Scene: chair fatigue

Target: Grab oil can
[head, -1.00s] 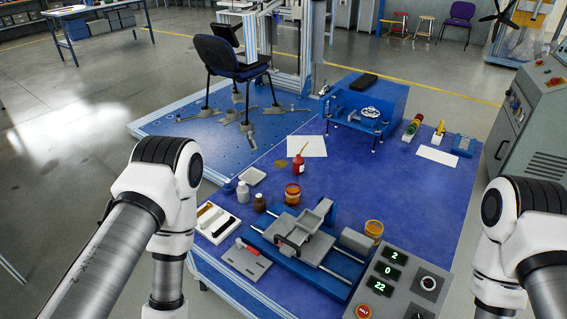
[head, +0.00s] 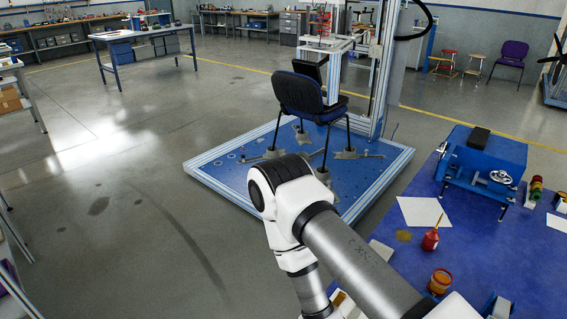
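The oil can (head: 431,239) is small and red with a thin yellow-orange spout that points up and leans right. It stands upright on the blue workbench (head: 478,254), at the right of the head view. It is next to a brownish stain and in front of a white sheet. One of my white and grey arms crosses the lower middle, left of the can and apart from it. No gripper shows in the head view, so I see no fingers near the can.
An orange-brown jar (head: 440,281) stands in front of the can. A blue machine (head: 483,165) stands behind it. A dark chair (head: 308,97) is clamped on a blue test platform (head: 235,176) at the back. The floor at left is open.

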